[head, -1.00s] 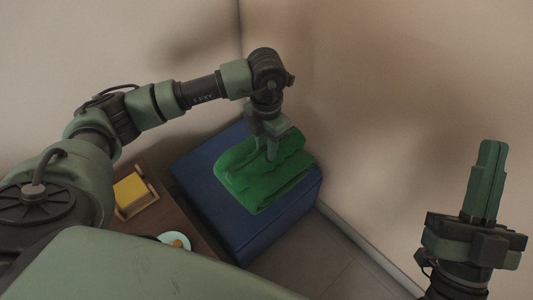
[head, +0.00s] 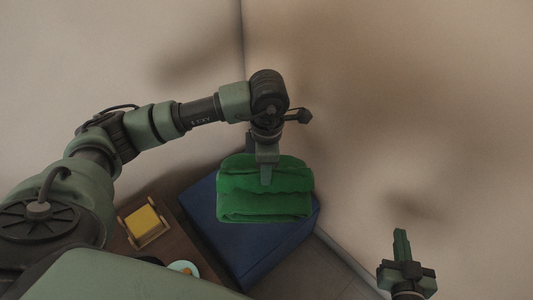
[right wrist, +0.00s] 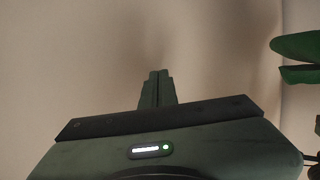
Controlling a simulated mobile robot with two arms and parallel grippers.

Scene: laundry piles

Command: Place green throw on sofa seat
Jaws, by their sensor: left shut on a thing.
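The green throw (head: 235,195) is a thick folded bundle in the middle of the head view. My left gripper (head: 266,178) is shut on its upper part and holds it over a blue, box-like block (head: 245,262). The throw seems raised above the block and hides part of its top. Part of the throw also shows at the right edge of the right wrist view (right wrist: 297,58). My right gripper (head: 401,243) is shut and empty at the lower right, apart from the throw; its closed fingers show in the right wrist view (right wrist: 157,85). No sofa is recognisable.
A brown wooden table (head: 160,262) stands left of the block, with a yellow item in a wooden holder (head: 143,222) and a light blue dish (head: 184,268) on it. Walls meet in a corner behind the block. Bare floor (head: 310,268) lies to the right.

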